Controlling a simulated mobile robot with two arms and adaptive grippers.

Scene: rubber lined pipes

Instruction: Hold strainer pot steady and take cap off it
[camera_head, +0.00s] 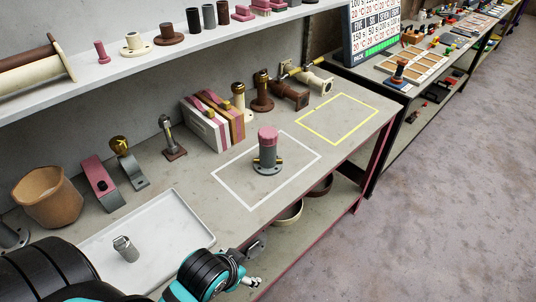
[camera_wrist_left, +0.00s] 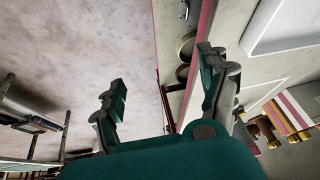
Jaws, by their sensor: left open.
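The strainer pot (camera_head: 267,158) stands upright inside a white outlined rectangle on the bench. I cannot make out the pot clearly in the wrist view. My right gripper is in neither view.
A white tray (camera_head: 186,218) with a small grey part (camera_head: 125,248) lies left of the pot. Striped boxes (camera_head: 215,128), pipe fittings (camera_head: 290,95) and a brown pot (camera_head: 45,197) line the back. A yellow outlined rectangle (camera_head: 337,141) to the right is empty. A shelf overhangs behind.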

